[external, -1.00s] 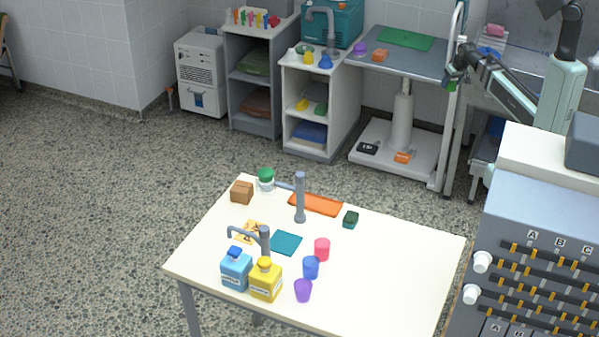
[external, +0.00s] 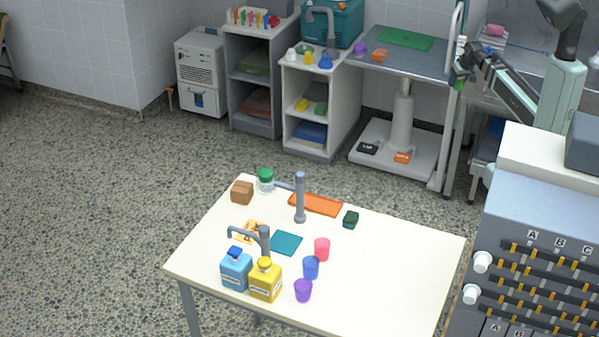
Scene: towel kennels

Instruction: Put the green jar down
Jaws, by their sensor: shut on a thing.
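My gripper (external: 461,70) is at the upper right, beside the right edge of the grey lift table. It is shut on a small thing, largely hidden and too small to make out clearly. A clear jar with a green lid (external: 265,180) stands upright at the back left corner of the white table (external: 400,262), far from my gripper. I cannot tell whether it is the green jar of the task.
A white upright rail (external: 452,100) stands close to my gripper. Shelves stand to the left.

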